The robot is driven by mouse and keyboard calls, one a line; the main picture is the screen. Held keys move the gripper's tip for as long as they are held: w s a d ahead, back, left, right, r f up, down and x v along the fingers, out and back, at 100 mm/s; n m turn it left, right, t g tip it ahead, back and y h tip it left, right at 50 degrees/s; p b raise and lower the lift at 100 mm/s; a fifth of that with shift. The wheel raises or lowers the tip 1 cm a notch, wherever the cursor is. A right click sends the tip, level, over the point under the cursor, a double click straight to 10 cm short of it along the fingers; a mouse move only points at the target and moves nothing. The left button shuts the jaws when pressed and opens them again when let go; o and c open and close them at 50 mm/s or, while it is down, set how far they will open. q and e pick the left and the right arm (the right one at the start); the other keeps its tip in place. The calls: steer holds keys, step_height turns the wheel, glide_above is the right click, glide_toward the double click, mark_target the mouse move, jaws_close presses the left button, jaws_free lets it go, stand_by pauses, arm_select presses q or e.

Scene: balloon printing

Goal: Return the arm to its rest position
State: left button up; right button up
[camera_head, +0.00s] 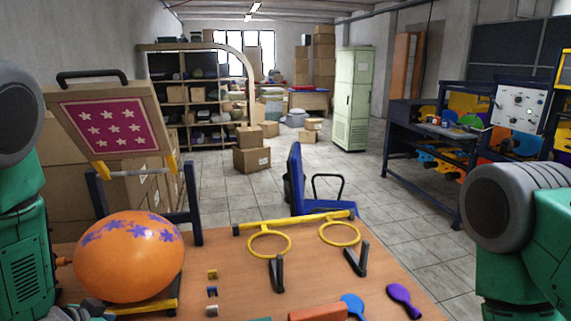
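My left arm runs down the left edge. A dark and teal part at the bottom left, probably my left gripper (85,312), is cut off by the frame, so its fingers and hold cannot be made out. My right arm is at the right edge; its gripper is out of view. An inflated orange balloon (125,262) with purple star-like prints sits at the table's left on a low dark and yellow support (172,303). Above it, a hinged printing panel (103,122) with a pink star pattern and black handle is tilted up, apart from the balloon.
A blue trolley (325,205) stands behind. A workbench (430,140) is at the right.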

arm_select(q)
steer(key=s+d+f+n+g, duration=0.2)
steer(key=s+f+g, duration=0.15)
steer(key=s, duration=0.75)
steer(key=s+d+f+n+g+y, duration=0.1)
steer(key=s+d+f+n+g, duration=0.3)
steer(key=s, duration=0.7)
steer(key=s+d+f+g, duration=0.1)
steer(key=s+f, duration=0.5)
steer(key=s, duration=0.4)
step_height(320, 180, down, 18)
steer(key=w+d+m+b, duration=0.1)
steer(key=w+b, duration=0.1)
steer(key=b, duration=1.7)
steer(key=shift+w+d+f+t, duration=0.15)
steer(key=shift+w+t, duration=0.1)
steer(key=shift+t, duration=0.2)
steer(key=shift+w, duration=0.1)
